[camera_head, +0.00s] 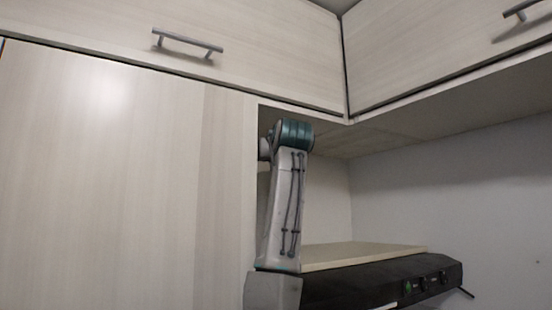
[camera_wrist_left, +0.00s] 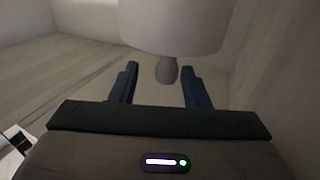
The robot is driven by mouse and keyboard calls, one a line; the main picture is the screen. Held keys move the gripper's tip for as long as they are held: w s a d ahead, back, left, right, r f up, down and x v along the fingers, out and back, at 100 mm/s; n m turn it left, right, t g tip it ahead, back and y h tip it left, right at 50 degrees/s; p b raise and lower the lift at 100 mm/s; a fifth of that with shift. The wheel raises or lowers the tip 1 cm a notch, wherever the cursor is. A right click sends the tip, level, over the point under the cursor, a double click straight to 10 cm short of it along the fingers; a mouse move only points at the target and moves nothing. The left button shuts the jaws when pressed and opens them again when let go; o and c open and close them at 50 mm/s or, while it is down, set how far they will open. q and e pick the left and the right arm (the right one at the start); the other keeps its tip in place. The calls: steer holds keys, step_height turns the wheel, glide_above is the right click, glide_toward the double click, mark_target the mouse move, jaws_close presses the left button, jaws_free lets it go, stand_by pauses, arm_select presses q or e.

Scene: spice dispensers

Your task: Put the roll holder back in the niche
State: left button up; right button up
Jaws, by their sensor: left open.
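The roll holder shows in the left wrist view as a large pale roll (camera_wrist_left: 172,25) with a narrow grey knob (camera_wrist_left: 167,70) at its lower end in the picture. My left gripper (camera_wrist_left: 158,74) is open, with one dark finger on each side of the knob. The fingers look apart from it, and the roll is beyond them. In the head view my arm rises into the niche (camera_head: 330,190) in the corner. The gripper and the roll holder are hidden there. My right gripper is in neither view.
A pale board (camera_head: 365,254) forms the niche's floor, above a black unit (camera_head: 385,283) with a green button and knobs. A tall cabinet panel (camera_head: 110,170) bounds the left. Upper cabinets (camera_head: 240,55) overhang the niche. The niche's right part looks clear.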

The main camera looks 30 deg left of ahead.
arm_select(q)
steer(key=b+v, duration=0.6)
steer(key=v, duration=0.6)
steer(key=shift+a, duration=0.1)
